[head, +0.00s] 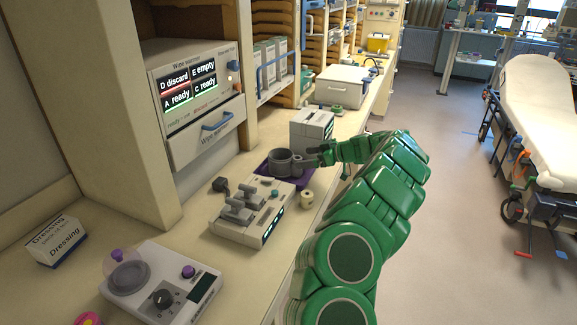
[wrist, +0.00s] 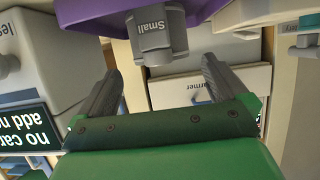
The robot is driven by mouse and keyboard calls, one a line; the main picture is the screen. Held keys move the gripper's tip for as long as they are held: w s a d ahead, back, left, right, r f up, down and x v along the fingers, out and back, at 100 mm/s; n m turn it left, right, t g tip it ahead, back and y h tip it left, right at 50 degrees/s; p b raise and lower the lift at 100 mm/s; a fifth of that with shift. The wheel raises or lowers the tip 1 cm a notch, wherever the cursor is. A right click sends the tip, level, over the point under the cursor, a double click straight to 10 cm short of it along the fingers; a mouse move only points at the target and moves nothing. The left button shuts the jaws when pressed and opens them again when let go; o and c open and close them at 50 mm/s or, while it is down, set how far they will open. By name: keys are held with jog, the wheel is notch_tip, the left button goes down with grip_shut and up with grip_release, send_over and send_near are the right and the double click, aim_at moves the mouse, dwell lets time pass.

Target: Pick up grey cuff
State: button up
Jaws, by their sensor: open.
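The grey cuff (head: 283,163) is a round, ring-like piece on a purple tray (head: 262,169) on the counter. In the wrist view the cuff (wrist: 152,40) shows a "Small" label, with the purple tray (wrist: 95,17) beside it at the top edge. My gripper (head: 313,158) is just right of the cuff in the head view. In the wrist view my gripper (wrist: 160,68) is open, its fingers spread to either side of the cuff's near part. Nothing is gripped. I cannot tell whether a finger touches the cuff.
A grey device with levers (head: 247,212) stands in front of the tray, and a pale box-shaped unit (head: 312,130) stands behind it. A small cream roll (head: 307,198) lies near the counter edge. A wipe warmer (head: 205,105) is at the left. The floor on the right is clear up to the stretcher (head: 535,95).

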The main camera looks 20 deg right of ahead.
aim_at(300, 159)
jog(key=shift+f+x, duration=0.15)
jog(key=shift+x, duration=1.45)
jog(key=shift+f+x, duration=0.15)
jog(key=shift+x, duration=1.45)
jog(key=shift+s+d, duration=0.1)
jog(key=shift+d, duration=0.05)
jog(key=shift+c, duration=0.3)
jog(key=c, duration=0.8)
jog(key=shift+r, duration=0.2)
